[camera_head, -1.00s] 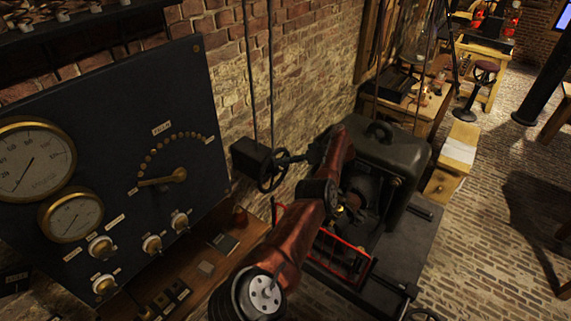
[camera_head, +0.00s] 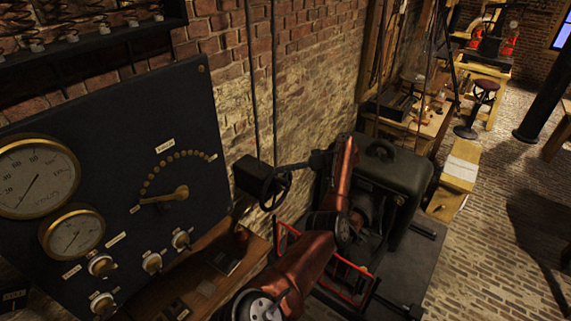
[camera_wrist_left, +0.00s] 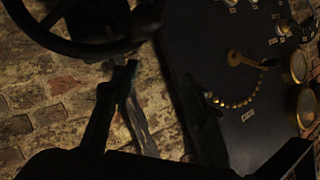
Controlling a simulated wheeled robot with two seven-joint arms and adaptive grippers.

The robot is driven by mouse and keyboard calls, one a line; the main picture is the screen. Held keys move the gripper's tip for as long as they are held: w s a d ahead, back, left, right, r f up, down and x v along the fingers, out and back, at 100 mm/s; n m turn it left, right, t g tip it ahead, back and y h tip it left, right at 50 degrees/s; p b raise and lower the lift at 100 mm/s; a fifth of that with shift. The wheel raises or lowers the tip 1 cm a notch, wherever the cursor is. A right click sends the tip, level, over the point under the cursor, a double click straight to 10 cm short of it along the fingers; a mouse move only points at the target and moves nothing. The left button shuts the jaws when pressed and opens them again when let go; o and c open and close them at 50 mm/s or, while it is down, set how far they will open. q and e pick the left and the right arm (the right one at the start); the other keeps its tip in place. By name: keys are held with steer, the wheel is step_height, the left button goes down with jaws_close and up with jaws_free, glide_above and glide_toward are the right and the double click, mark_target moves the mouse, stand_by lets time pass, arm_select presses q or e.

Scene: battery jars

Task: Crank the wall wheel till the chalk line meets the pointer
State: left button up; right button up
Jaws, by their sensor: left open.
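The dark wall wheel (camera_head: 275,191) is mounted on a black box (camera_head: 256,176) on the brick wall, right of the dark panel. My left gripper (camera_head: 284,168) is open at the upper right of the wheel rim; whether it touches cannot be told. In the left wrist view the wheel (camera_wrist_left: 75,46) fills the top left, outside the two spread fingers (camera_wrist_left: 158,78). Nothing shows between the fingers except wall and panel edge. I cannot make out the chalk line or the pointer. My right gripper is not in view.
The dark gauge panel (camera_head: 110,120) with brass dials and knobs stands at left, above a wooden shelf (camera_head: 215,283). Two rods (camera_head: 250,80) run up the wall from the box. A machine with a red frame (camera_head: 345,280) sits under my arm. Brick floor is open at right.

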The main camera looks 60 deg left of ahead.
arm_select(q)
steer(key=shift+r, duration=1.65)
